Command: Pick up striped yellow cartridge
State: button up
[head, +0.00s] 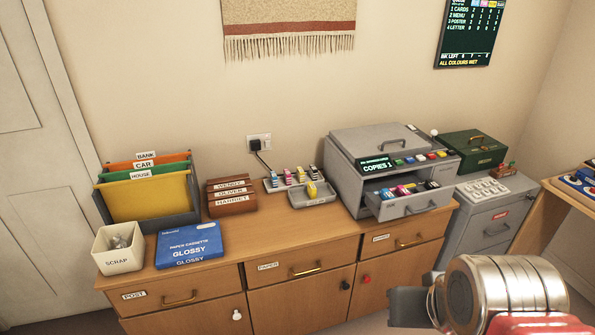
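A row of small cartridges stands in a grey holder (268,186) on the wooden cabinet, with cyan, magenta, yellow and dark ones. The yellow cartridge (300,174) in that row has pale and dark markings. Another yellow cartridge (312,189) is at a shallow grey tray (325,198) just in front. Both are too small to tell clearly which is striped. My gripper (408,306) shows in part at the lower right, a dark grey end beside my metal wrist. It is well apart from the cartridges, and its fingers cannot be made out.
A grey printer (375,143) has its front drawer (412,207) pulled out, with coloured cartridges inside. A blue paper box (189,244), a scrap bin (118,262), folders (150,197) and brown name boxes (232,205) stand left. The cabinet top's front middle is clear.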

aim_at(300, 174)
jog(key=u, duration=0.45)
jog(key=i, duration=1.4)
jog(key=u, duration=0.3)
